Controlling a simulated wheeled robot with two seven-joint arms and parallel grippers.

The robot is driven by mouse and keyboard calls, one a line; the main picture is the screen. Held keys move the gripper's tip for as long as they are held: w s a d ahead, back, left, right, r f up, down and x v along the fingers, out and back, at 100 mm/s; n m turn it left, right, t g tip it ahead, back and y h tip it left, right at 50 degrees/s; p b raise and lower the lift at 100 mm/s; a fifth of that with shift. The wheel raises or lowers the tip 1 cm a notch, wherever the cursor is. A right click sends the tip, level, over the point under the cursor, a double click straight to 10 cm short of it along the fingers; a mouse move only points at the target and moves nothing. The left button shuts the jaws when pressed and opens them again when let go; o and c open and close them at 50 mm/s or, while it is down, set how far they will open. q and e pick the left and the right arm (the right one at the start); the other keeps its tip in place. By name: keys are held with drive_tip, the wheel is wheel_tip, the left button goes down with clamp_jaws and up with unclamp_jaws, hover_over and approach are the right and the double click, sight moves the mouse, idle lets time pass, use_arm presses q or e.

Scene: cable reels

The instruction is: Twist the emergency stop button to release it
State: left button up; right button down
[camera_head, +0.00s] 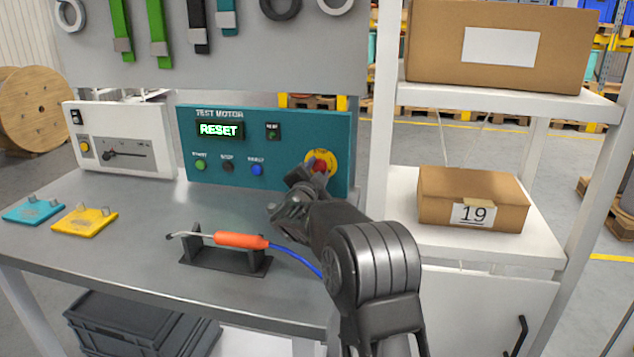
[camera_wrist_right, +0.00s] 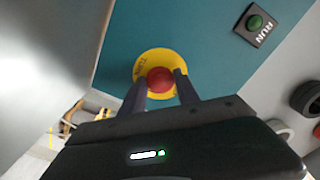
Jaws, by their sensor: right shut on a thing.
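The red emergency stop button (camera_head: 319,165) sits on a round yellow plate at the right end of the teal test motor panel (camera_head: 300,130). The button also shows in the right wrist view (camera_wrist_right: 161,80), with its yellow plate (camera_wrist_right: 142,65) around it. My right gripper (camera_head: 305,178) is at the panel, shut on the button, with one finger on each side of it. The fingers hide part of the button's lower edge. The panel's display (camera_head: 219,130) reads "RESET". My left gripper is not in view.
A soldering-iron-like tool with an orange handle (camera_head: 241,240) lies on a black stand in front of the panel. A white shelf with a cardboard box (camera_head: 470,190) marked 19 stands close on the right. Teal (camera_head: 33,210) and yellow (camera_head: 85,219) plates lie at the left.

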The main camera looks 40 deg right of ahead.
drive_tip(key=shift+m+b, duration=0.3)
drive_tip(key=shift+m, duration=0.1)
drive_tip(key=c, duration=0.9)
unclamp_jaws()
drive_tip(key=shift+b+v, duration=0.45)
drive_tip(key=shift+v, duration=3.45)
